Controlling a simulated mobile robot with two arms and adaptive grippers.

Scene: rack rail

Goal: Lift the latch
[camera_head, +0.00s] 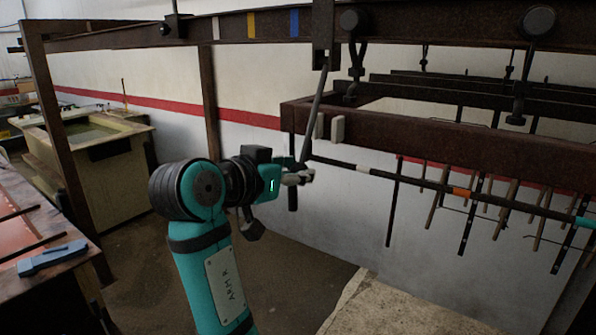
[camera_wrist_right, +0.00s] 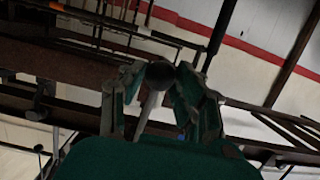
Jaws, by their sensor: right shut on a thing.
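The latch looks like a slim dark bar (camera_head: 315,115) that hangs at a slant from a bracket on the overhead rail, its lower end near my right gripper. My right gripper (camera_head: 300,177) reaches in from below and is shut on the lower end of this latch. In the right wrist view, the gripper's fingers (camera_wrist_right: 165,98) stand on both sides of a pale rod (camera_wrist_right: 150,106) with a dark round end. The exact contact is partly hidden by the fingers. My left gripper does not show.
A dark overhead rail (camera_head: 420,30) with round rollers crosses the top. A rusty rack beam (camera_head: 430,140) is close to the right of the gripper, with several hanging rods below it. A pale tank (camera_head: 100,165) and a bench with a blue tool (camera_head: 52,257) stand left.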

